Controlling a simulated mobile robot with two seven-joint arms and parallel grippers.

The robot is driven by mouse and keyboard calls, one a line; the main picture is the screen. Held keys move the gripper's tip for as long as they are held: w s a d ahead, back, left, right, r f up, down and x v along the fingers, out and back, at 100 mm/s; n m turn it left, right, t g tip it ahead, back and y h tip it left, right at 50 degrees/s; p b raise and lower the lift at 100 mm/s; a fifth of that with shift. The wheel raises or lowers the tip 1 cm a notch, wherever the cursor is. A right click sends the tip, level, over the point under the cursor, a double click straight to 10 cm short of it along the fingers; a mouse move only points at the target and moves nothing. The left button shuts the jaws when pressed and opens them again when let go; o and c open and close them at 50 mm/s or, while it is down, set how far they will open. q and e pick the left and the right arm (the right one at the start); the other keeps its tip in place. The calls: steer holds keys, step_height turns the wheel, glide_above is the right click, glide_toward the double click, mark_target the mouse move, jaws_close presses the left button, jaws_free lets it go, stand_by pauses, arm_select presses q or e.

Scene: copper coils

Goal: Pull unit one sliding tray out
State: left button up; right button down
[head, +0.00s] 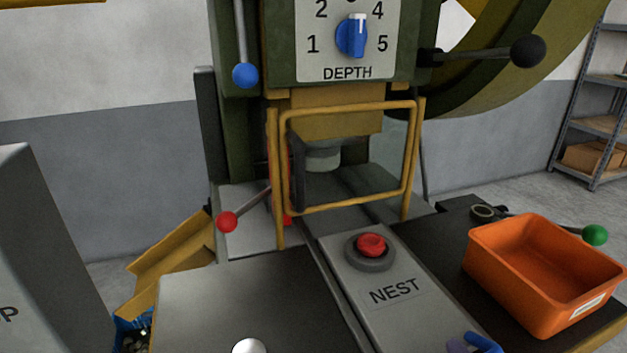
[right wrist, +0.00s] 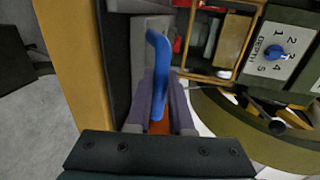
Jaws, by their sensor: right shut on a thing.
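The sliding tray (head: 350,280) is a long grey slide marked NEST with a red button (head: 371,245) in a dark ring. It runs from under the press toward the bottom of the head view. A blue handle (head: 486,344) shows at its near end. My right gripper (right wrist: 160,85) is shut on the blue handle (right wrist: 158,50), with one purple finger on each side in the right wrist view. In the head view only a bit of my right gripper (head: 457,346) shows at the bottom edge. My left gripper is not in view.
A yellow guard frame (head: 413,160) stands before the press, under the DEPTH dial (head: 351,36). An orange bin (head: 545,275) stands right of the tray. A red-knobbed lever (head: 228,221) juts out at left. A white knob (head: 249,346) is at the bottom. A green knob (head: 595,235) is behind the bin.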

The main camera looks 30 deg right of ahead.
steer(key=shift+f+v, duration=0.2)
steer(key=shift+v, duration=0.75)
steer(key=shift+f+v, duration=0.2)
steer(key=shift+v, duration=0.75)
steer(key=shift+s, duration=0.1)
steer(key=c, duration=0.8)
jaws_free()
steer(key=shift+s, duration=0.15)
steer(key=v, duration=0.9)
steer(key=shift+s+r, duration=0.15)
steer(key=shift+s, duration=0.15)
steer(key=shift+a, duration=0.1)
